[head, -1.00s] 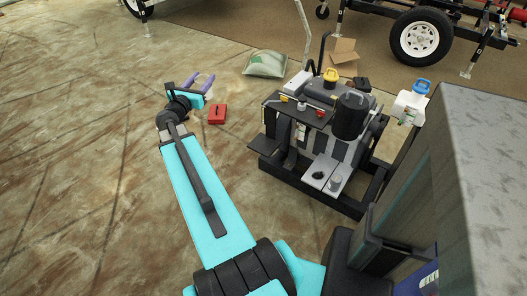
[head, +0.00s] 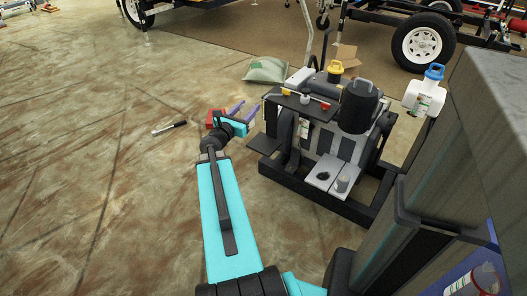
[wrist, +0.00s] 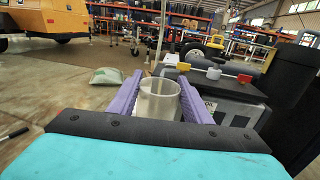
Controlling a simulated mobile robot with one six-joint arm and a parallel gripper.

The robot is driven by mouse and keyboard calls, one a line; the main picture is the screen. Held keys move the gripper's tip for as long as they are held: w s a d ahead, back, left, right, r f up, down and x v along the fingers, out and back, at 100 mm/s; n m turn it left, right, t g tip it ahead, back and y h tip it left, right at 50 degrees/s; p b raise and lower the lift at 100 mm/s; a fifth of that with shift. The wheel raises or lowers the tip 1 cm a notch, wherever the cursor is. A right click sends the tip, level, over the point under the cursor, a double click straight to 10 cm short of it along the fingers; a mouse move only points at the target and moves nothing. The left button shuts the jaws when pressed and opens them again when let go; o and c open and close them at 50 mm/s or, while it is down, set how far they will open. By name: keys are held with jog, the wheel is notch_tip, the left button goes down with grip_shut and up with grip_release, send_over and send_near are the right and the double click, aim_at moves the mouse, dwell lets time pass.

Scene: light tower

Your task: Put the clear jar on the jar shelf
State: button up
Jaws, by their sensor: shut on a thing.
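The clear jar (wrist: 157,101) stands upright between the purple fingers of my gripper (wrist: 160,85) in the wrist view, its open rim up. My gripper (head: 246,109) is shut on it; in the head view the jar is too faint to make out. The gripper is left of the dark engine-like machine. I cannot tell which is the jar shelf.
A tall black canister (head: 357,107) rises on the machine. A red box (head: 211,118) and a black-handled tool (head: 172,128) lie on the floor. A grey-green bag (head: 266,70) lies behind. A clear container with red (head: 484,281) shows at bottom right. The left floor is open.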

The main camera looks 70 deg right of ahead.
jog(key=s+d+f+m+g+b, duration=0.1)
jog(key=s+d+f+g+b, duration=0.1)
jog(key=s+f+b, duration=0.8)
jog(key=shift+s+f+m+y, duration=0.3)
jog(key=shift+s+f, duration=1.1)
jog(key=shift+f, duration=1.2)
jog(key=shift+d, duration=0.15)
jog(key=w+d+f+b, duration=0.1)
jog(key=w+d+b, duration=0.3)
jog(key=w, duration=0.9)
jog(key=d, duration=0.3)
jog(key=shift+f+b, duration=0.2)
jog(key=shift+b, duration=0.1)
jog(key=shift+w+d+f+b, duration=0.1)
jog(key=shift+w+f+b, duration=0.1)
jog(key=shift+f+b, duration=0.35)
jog(key=shift+w+d+f+b, duration=0.15)
jog(key=shift+f+b, duration=0.25)
jog(key=shift+f, duration=0.25)
jog(key=shift+w+d+f+b, duration=0.1)
jog(key=shift+w+f+b, duration=0.1)
jog(key=shift+f+b, duration=0.35)
